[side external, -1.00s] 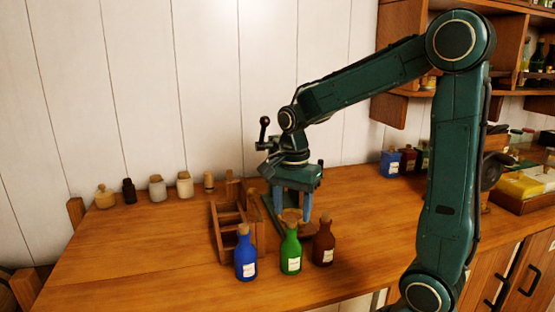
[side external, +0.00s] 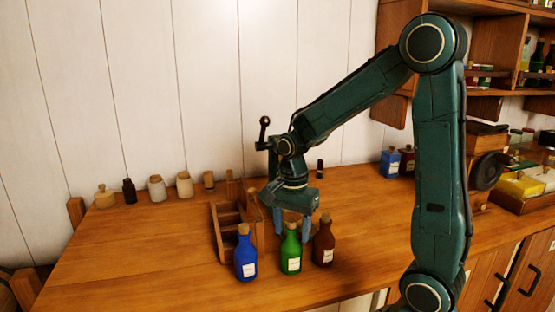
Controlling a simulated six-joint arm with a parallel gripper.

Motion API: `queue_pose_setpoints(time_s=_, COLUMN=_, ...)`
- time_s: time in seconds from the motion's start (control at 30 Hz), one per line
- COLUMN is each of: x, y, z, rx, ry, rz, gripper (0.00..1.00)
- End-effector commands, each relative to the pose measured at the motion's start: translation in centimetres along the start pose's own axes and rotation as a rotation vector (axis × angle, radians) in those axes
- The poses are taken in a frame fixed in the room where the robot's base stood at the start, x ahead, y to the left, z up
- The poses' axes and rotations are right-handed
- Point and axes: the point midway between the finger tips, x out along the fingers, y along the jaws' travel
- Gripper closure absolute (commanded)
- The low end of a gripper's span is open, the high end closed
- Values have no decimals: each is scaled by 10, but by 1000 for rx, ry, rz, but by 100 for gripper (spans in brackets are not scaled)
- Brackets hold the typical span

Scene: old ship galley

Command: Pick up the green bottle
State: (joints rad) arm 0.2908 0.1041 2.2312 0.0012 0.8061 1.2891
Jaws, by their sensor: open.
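The green bottle (side external: 291,252) stands upright on the wooden counter, with a cork and a pale label. It is between a blue bottle (side external: 245,256) on its left and a brown bottle (side external: 324,244) on its right. My gripper (side external: 291,228) points down, open, with its blue fingers at the height of the bottle's neck. The fingers show on both sides of the neck but look to be behind the bottle. The fingertips are partly hidden by the bottles, so I cannot tell whether they touch it.
A wooden rack (side external: 228,215) with compartments stands just left of my gripper. Several small jars (side external: 157,188) line the wall at the back left. More bottles (side external: 390,164) stand at the back right. The left part of the counter (side external: 130,255) is clear.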

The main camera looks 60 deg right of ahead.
Motion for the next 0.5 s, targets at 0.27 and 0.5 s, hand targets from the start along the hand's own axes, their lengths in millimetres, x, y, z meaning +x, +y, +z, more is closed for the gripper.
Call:
queue_pose_setpoints(time_s=0.27, x=0, y=0, z=0, rx=0, ry=0, rz=0, gripper=47)
queue_pose_setpoints(time_s=0.5, x=0, y=0, z=0, rx=0, ry=0, rz=0, gripper=70)
